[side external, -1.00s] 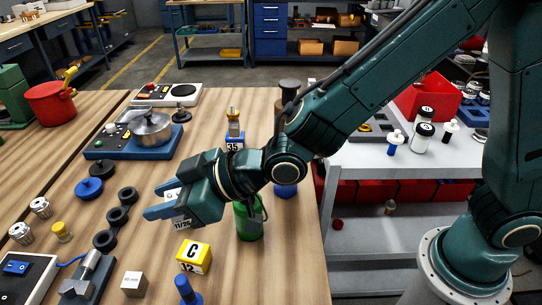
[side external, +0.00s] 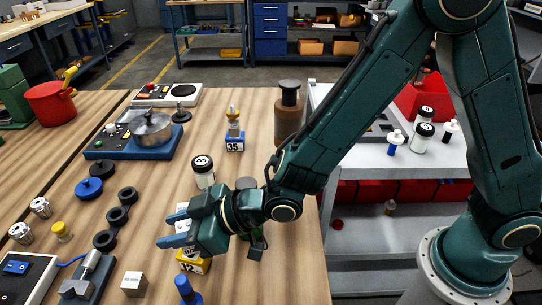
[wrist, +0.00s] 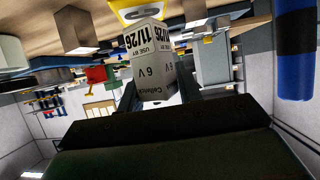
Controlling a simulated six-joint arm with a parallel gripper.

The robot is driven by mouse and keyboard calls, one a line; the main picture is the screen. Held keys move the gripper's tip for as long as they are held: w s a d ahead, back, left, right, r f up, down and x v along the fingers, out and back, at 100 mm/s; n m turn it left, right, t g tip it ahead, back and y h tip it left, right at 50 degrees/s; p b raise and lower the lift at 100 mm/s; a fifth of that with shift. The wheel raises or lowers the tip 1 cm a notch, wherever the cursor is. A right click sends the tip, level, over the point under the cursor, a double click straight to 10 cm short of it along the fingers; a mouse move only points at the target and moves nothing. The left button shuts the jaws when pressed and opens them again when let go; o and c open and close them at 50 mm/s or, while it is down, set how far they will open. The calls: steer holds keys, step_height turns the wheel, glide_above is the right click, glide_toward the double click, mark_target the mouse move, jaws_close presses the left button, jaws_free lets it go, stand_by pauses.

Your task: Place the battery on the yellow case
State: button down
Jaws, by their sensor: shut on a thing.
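The battery (wrist: 150,65) is a white box marked 6V and 11/26. In the wrist view my gripper (wrist: 155,97) is shut on it, with a finger on each side. In the side view my gripper (side external: 170,229) points left, and the battery (side external: 182,226) shows between its blue fingers. The yellow case (side external: 193,265), with a white label, is directly below and partly hidden by my gripper and the battery. In the wrist view the yellow case (wrist: 124,15) shows beyond the battery's far end. I cannot tell whether the battery touches it.
A blue bottle-shaped piece (side external: 187,291) stands just in front of the case. Wood is clear left of the jar.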

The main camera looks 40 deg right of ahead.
steer(key=shift+f, duration=0.35)
steer(key=shift+f, duration=0.1)
steer(key=c, duration=0.9)
jaws_free()
steer(key=shift+c, duration=0.2)
steer(key=shift+d+r, duration=0.1)
steer(key=shift+r, duration=0.1)
steer(key=v, duration=0.7)
steer(key=shift+s+d+r, duration=0.1)
steer(key=shift+d+r, duration=0.05)
